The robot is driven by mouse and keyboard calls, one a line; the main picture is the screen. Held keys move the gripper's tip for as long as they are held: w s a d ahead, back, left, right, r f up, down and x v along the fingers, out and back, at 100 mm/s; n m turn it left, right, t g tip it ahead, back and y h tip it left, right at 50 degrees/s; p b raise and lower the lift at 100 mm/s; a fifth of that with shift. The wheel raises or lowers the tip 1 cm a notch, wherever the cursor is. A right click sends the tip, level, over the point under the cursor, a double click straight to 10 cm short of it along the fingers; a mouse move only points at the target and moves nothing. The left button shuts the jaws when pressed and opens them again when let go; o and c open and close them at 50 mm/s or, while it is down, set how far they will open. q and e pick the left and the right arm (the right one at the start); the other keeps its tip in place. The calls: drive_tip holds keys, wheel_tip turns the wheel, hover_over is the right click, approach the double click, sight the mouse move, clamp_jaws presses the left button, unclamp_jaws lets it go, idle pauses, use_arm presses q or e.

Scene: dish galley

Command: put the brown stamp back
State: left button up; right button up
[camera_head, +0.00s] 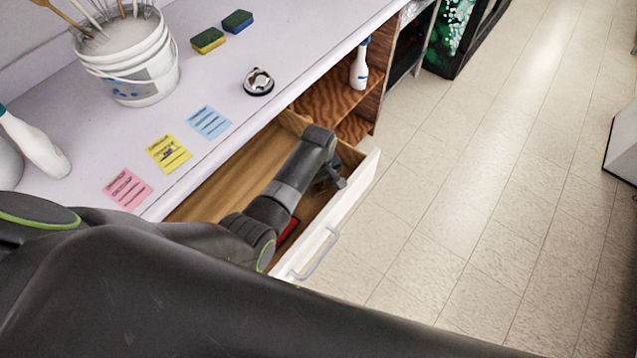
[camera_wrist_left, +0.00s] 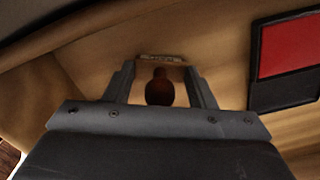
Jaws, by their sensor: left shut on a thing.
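The brown stamp (camera_wrist_left: 159,90) shows in the left wrist view, its rounded handle toward the camera and its flat base beyond. My left gripper (camera_wrist_left: 160,76) is shut on it, with one finger on each side. In the head view my left gripper (camera_head: 331,181) reaches down into the open wooden drawer (camera_head: 222,183), near its far right end. The stamp is hidden there by my arm. I cannot tell whether its base touches the drawer floor. My right gripper is not in view.
A red ink pad in a black case (camera_wrist_left: 288,60) lies in the drawer beside the gripper. The drawer's white front (camera_head: 351,200) stands out from the counter (camera_head: 215,85). On the counter are coloured notes (camera_head: 168,153), sponges (camera_head: 208,40) and a bucket (camera_head: 130,65).

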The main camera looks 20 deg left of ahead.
use_arm(q)
drive_tip(key=o, duration=0.8)
drive_tip(key=shift+f, duration=0.1)
wheel_tip(320, 180, up, 12)
drive_tip(key=shift+r+p, duration=0.15)
drive_tip(key=shift+p, duration=0.15)
drive_tip(key=shift+r, duration=0.1)
